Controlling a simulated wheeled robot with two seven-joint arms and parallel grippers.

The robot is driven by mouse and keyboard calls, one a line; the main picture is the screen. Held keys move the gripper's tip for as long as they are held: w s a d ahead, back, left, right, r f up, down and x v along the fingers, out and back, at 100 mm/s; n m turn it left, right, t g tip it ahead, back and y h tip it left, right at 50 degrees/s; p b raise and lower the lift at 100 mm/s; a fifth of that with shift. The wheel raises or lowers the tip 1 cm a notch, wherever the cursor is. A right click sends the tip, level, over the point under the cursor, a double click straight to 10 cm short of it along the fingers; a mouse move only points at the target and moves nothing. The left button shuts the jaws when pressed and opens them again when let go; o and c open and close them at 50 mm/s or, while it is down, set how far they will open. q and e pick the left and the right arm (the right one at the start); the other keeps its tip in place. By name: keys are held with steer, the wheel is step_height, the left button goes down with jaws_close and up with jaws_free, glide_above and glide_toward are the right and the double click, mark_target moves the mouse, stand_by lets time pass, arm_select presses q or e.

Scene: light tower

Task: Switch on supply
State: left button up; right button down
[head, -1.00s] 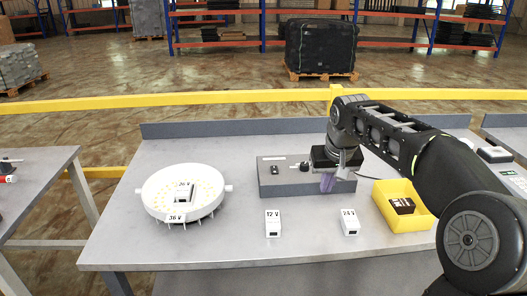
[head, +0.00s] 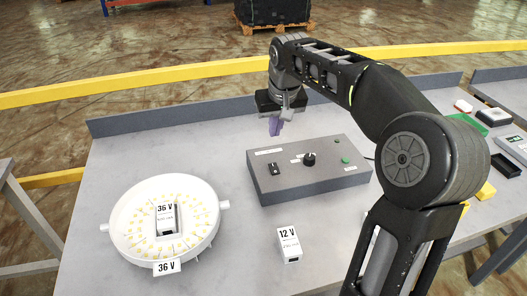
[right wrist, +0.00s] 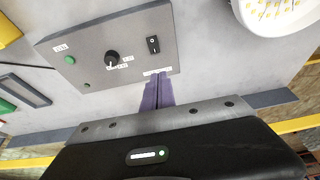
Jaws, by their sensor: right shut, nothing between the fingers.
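The supply (head: 315,185) is a grey box on the table. Its top has a black rocker switch (head: 275,169) at left, a black knob (head: 309,159) mid-top and small green round parts at right. My right gripper (head: 275,126), with purple fingers, is shut and empty, near the supply's back left edge and apart from the switch. In the right wrist view, the shut fingers (right wrist: 157,95) point toward the panel edge near the rocker switch (right wrist: 153,44). The switch's on or off position is too small to tell. My left gripper is not in view.
A white round lamp (head: 120,240) holds a 36 V box (head: 166,217) at left. A 12 V box (head: 289,245) stands in front of the supply. My right arm crosses the right side and hides part of the table. A low rim runs along the table's back.

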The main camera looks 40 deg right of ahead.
steer(key=p, duration=0.3)
glide_toward(269, 164)
steer(key=x, duration=0.6)
steer(key=shift+w+d+f, duration=0.2)
steer(key=shift+f, duration=0.1)
steer(key=shift+b, duration=0.3)
steer(key=shift+w+f+b, duration=0.1)
steer(key=shift+f+b, duration=0.5)
steer(key=shift+b, duration=0.1)
steer(key=shift+r+p, duration=0.3)
steer(key=shift+f, duration=0.1)
